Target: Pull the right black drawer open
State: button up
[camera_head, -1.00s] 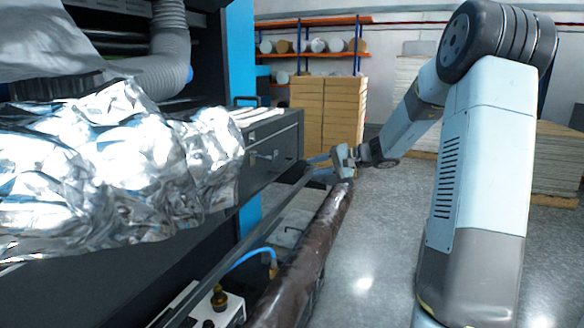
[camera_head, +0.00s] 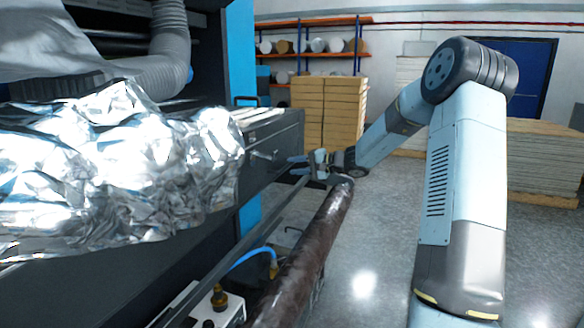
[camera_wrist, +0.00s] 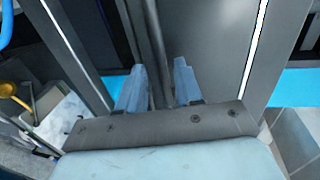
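The right black drawer (camera_head: 268,150) is in the dark cabinet at the middle of the head view. It looks shut, with a small handle (camera_head: 262,155) on its front. My gripper (camera_head: 297,165) is just right of the drawer front, its blue fingers pointing towards it. In the wrist view my gripper (camera_wrist: 158,72) is open, its two fingers apart. A dark upright bar (camera_wrist: 153,45) runs between or just beyond them. I cannot tell for sure whether it is the handle, nor whether the fingers touch it. A grey panel (camera_wrist: 205,45) lies behind.
Crumpled silver foil (camera_head: 120,165) covers the machine at left. A dark brown roll (camera_head: 305,250) and a long rail run below my gripper. A blue hose (camera_head: 245,258) and brass fitting (camera_head: 219,298) are low down. Stacked boxes (camera_head: 328,110) stand behind. The floor at right is clear.

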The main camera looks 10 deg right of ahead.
aim_at(289, 164)
jog(key=shift+x, duration=1.7)
jog(key=shift+c, duration=0.2)
grip_shut()
